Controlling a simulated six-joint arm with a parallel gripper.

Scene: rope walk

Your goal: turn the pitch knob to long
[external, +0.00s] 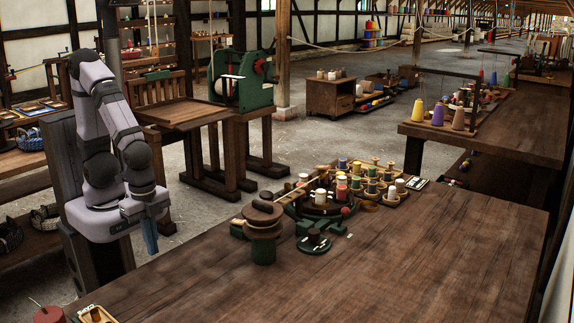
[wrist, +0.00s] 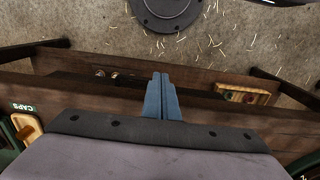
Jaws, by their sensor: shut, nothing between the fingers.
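A green disc with a dark knob on top (external: 314,240) sits on the workbench, at the front of the bench equipment in the external view. It looks like the pitch knob, but its marks are too small to read, so I cannot tell its setting. My gripper (external: 151,248) hangs pointing down at the left end of the bench, well left of the knob and apart from it. In the wrist view my gripper (wrist: 160,78) has its blue fingers together with nothing between them. The knob does not show in the wrist view.
The bench top (external: 400,270) is clear at the front and right. A dark-capped green post (external: 263,245) stands left of the knob, and several spools stand behind.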

